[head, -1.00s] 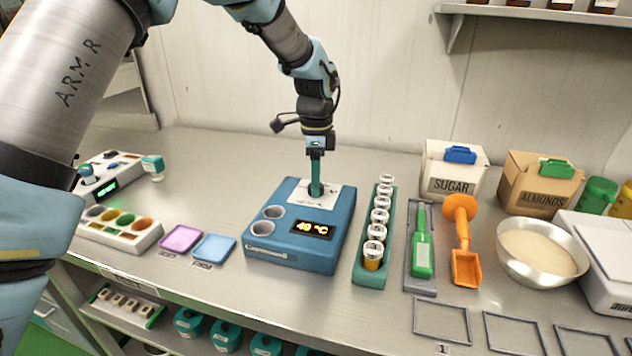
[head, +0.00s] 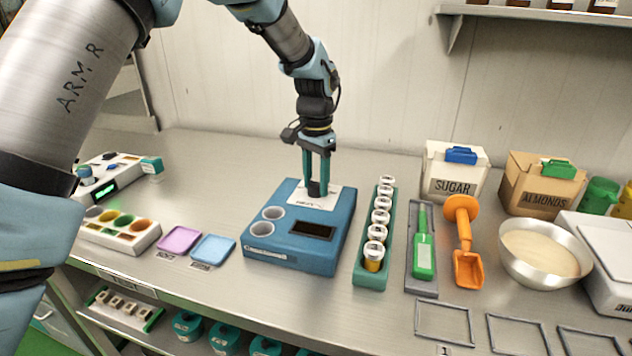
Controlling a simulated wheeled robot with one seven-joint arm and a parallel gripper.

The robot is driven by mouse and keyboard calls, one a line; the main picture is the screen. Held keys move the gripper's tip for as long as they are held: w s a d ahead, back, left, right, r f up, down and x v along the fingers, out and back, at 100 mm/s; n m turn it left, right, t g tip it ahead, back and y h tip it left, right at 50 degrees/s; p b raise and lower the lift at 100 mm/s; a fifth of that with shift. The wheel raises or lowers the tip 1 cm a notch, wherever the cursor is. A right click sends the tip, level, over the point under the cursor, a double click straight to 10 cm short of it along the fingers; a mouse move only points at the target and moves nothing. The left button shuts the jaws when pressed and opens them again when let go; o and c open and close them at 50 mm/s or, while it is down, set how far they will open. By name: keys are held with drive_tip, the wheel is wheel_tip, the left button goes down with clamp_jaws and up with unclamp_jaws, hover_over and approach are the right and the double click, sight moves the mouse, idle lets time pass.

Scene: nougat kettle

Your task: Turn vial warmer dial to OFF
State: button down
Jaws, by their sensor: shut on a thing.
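The vial warmer (head: 285,252) is a blue box on the bench with two round wells at its left and a white label plate (head: 327,201) at its back. Its display (head: 313,230) is dark. My gripper (head: 317,190) points straight down over the plate, its teal fingers closed around the dark dial (head: 316,189). The fingers hide most of the dial, and the dial's pointer and most of the label lettering cannot be read.
A green rack (head: 370,276) of capped vials stands close to the right of the warmer. Pink (head: 178,239) and blue (head: 213,248) trays lie to its left. The bench behind is clear.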

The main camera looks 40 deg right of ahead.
sight(315, 181)
drive_tip(key=shift+n, duration=0.5)
drive_tip(key=shift+c, duration=1.7)
unclamp_jaws()
drive_tip(key=shift+r, duration=0.1)
wheel_tip(315, 181, up, 11)
drive_tip(key=b, duration=0.2)
drive_tip(key=shift+f+b, duration=0.2)
drive_tip(key=shift+b, duration=0.15)
